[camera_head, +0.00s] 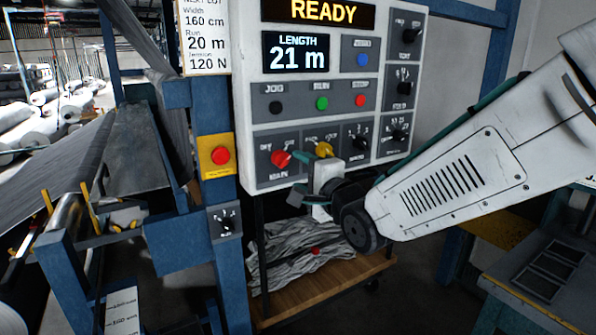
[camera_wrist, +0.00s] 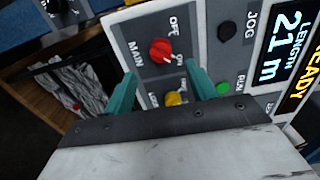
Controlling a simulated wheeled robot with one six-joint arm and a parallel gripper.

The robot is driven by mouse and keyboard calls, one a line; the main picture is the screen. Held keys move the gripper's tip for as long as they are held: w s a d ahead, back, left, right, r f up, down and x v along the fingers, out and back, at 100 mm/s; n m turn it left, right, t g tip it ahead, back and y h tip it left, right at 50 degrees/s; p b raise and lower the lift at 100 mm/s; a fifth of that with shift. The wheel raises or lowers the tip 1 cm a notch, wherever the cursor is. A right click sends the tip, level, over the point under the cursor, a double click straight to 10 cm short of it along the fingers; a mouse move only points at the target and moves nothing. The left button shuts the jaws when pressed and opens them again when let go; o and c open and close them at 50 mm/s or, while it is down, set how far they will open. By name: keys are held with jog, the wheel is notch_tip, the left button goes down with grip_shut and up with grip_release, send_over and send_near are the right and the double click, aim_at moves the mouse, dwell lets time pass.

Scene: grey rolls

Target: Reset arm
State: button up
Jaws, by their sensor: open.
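My arm reaches in from the right in the head view, with my gripper (camera_head: 306,173) close to the lower left of the white control panel (camera_head: 247,165). In the wrist view my gripper (camera_wrist: 162,84) is open, its two teal fingers spread apart with nothing held between them. The red MAIN knob (camera_head: 281,159) is just ahead of the fingers; it also shows in the wrist view (camera_wrist: 160,50). The yellow knob (camera_head: 324,149) sits beside it and shows between the fingers near the gripper base (camera_wrist: 173,99). Whether a finger touches the panel I cannot tell.
The panel displays READY (camera_head: 318,11) and LENGTH 21 m (camera_head: 297,53). A red button on a yellow plate (camera_head: 220,155) is on the blue post at left. A wooden cart (camera_head: 330,287) with crumpled striped fabric stands below. A grey bench (camera_head: 545,285) is at lower right.

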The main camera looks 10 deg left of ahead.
notch_tip(320, 180, down, 8)
jog(key=s+d+n+g+h, duration=0.1)
jog(key=d+n+g+h, duration=0.1)
jog(key=n+g+h, duration=0.15)
jog(key=s+d+f+n+g+h, duration=0.45)
jog(key=s+d, duration=0.25)
jog(key=d, duration=0.3)
jog(key=s+d+r+n+g+h, duration=0.1)
jog(key=s+d+r+g, duration=0.1)
jog(key=s+d, duration=0.8)
jog(key=s+d+r+n+g+h, duration=0.1)
jog(key=s+d+r+n+g, duration=0.1)
jog(key=s+d, duration=0.7)
jog(key=shift+s+d+r+g+h, duration=0.35)
jog(key=shift+s+r+g, duration=0.4)
jog(key=shift+s, duration=1.6)
